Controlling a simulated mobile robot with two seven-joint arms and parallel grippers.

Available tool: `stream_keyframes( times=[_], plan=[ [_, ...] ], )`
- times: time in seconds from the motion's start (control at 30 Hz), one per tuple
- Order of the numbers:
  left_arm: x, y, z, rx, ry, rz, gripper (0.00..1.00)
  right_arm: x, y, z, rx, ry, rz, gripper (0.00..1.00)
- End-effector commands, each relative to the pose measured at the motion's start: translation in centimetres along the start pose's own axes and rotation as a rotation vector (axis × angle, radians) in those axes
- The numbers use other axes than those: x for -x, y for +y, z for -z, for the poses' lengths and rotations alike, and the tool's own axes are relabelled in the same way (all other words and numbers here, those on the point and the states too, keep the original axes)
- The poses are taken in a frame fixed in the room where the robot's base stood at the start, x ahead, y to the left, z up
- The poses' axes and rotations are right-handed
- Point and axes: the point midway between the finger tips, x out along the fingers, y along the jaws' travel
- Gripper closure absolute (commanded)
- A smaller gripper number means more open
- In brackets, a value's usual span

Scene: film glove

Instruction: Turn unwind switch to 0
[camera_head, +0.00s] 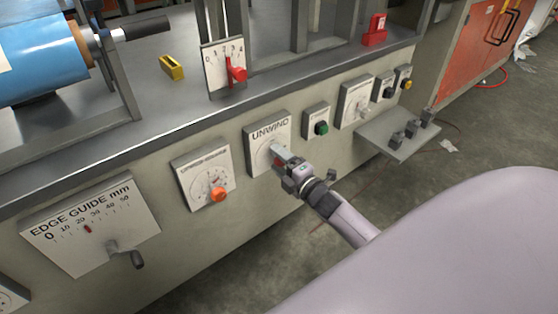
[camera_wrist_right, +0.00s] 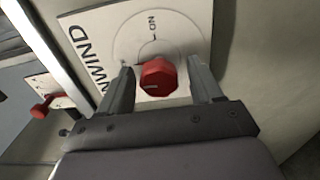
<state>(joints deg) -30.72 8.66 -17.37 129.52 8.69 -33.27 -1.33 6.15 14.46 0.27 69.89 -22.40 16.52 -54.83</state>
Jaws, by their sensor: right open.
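The unwind switch is a red knob (camera_wrist_right: 158,77) on a white plate (camera_wrist_right: 95,25) lettered UNWIND. A pale line marks the knob's face. In the head view the plate (camera_head: 258,136) is on the machine's front, and the knob is mostly hidden by my right gripper (camera_head: 281,160). In the right wrist view my right gripper (camera_wrist_right: 160,88) is open, with one finger on each side of the knob and small gaps visible. The plate's position marks are partly hidden, and I cannot read a 0 there. My left gripper is not in view.
An orange knob (camera_head: 218,194) is left of the unwind plate, and a green button (camera_head: 321,128) is right of it. A small shelf (camera_head: 395,142) juts out farther right. The edge guide plate (camera_head: 85,240) has a black handle (camera_head: 130,256).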

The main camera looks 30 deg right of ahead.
Motion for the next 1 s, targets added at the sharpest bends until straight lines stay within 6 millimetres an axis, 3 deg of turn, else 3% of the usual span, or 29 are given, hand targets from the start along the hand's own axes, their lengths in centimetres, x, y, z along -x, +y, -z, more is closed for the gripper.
stream_keyframes(
  times=[0.2, 0.5, 1.0],
  plan=[
    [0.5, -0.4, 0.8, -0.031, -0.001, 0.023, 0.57, 2.5, 0.1, 0.0, 0.000, -0.001, 0.003, 0.35],
    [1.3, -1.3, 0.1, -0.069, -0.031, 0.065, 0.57, 6.2, 0.1, 0.1, -0.001, 0.002, 0.002, 0.35],
    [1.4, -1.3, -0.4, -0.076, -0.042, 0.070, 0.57, 6.9, 0.0, 0.1, 0.000, 0.002, -0.001, 0.35]
  ],
)
